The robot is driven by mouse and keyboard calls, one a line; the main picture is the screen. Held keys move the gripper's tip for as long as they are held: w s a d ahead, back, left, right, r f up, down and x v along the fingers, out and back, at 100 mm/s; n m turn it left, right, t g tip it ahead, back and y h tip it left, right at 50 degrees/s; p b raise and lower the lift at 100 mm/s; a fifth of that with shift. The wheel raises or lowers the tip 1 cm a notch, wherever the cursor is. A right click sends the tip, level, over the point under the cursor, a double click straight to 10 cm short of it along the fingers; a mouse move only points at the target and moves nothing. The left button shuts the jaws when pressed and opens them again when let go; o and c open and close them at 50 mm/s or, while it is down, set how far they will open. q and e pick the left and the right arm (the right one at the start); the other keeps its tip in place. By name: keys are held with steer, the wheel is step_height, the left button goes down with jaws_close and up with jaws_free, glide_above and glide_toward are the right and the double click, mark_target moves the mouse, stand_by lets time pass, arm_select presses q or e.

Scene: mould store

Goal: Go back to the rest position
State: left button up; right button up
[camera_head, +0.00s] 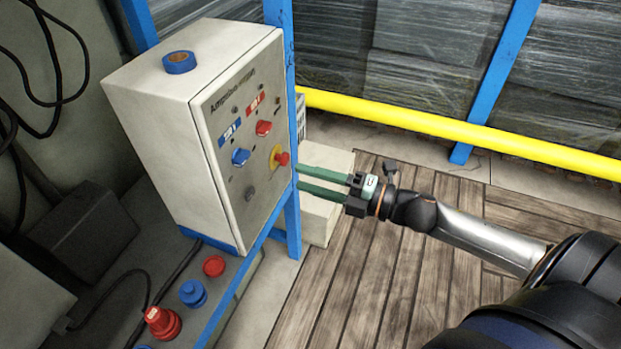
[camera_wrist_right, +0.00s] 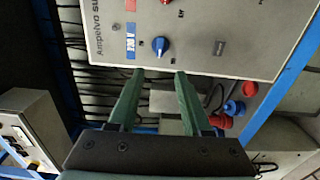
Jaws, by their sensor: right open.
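My right gripper (camera_head: 298,182) is open and empty, its two green fingers parallel with a gap between them. In the head view it points left at the lower right side of a grey control box (camera_head: 155,115), close to the box's edge. In the right wrist view the gripper's fingertips (camera_wrist_right: 162,73) overlap the box's panel (camera_wrist_right: 210,42); I cannot tell whether they touch it. The panel has a blue knob (camera_head: 240,157), a red knob (camera_head: 263,128) and a red button on a yellow ring (camera_head: 281,157). My left gripper is not in view.
A roll of blue tape (camera_head: 179,62) lies on the box. Red and blue plugs (camera_head: 193,293) sit on the ledge below. A blue post (camera_head: 281,60) stands beside the box, and a yellow rail (camera_head: 450,130) runs behind. The plank floor (camera_head: 370,270) is clear beneath my right arm.

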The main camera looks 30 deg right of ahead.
stand_by(0.4)
steer(key=s+a+f+m+g+h+p, duration=0.2)
steer(key=s+a+f+m+h+p, duration=0.1)
steer(key=s+f+m, duration=0.4)
steer(key=s+a+f+m+g+h+p, duration=0.3)
steer(key=s+f+m+h, duration=0.2)
steer(key=f+m, duration=0.8)
steer(key=s+m, duration=0.3)
steer(key=shift+s+a+m+h, duration=0.25)
steer(key=shift+a+m+h, duration=0.05)
steer(key=shift+a+m, duration=0.1)
steer(key=shift+r, duration=0.1)
